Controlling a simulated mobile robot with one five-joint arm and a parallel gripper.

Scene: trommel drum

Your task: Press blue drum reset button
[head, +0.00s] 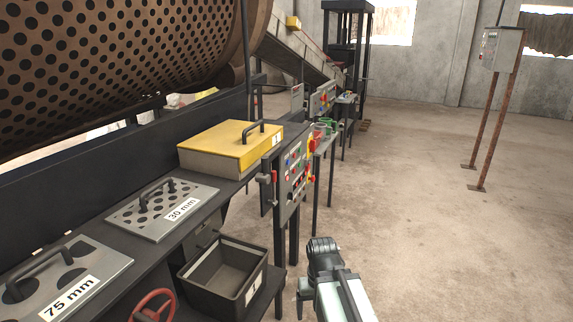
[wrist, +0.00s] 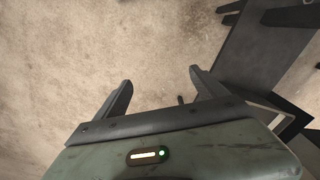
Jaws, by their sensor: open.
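The drum control panel (head: 295,175) stands on a dark post beside the yellow box in the head view. It is seen at a slant and carries several small coloured buttons and a red and yellow switch. A small blue spot shows among its buttons, too small to make out clearly. The perforated drum (head: 120,60) is above at the left. My gripper shows in the wrist view (wrist: 161,84) with its two fingers spread and nothing between them. It points at bare floor. In the head view my arm is low in the picture, in front of the panel and apart from it.
A yellow-lidded box (head: 230,142), a 30 mm plate (head: 162,208) and a 75 mm plate (head: 65,280) lie on the dark bench. A black bin (head: 225,272) and a red handwheel (head: 153,307) are below.

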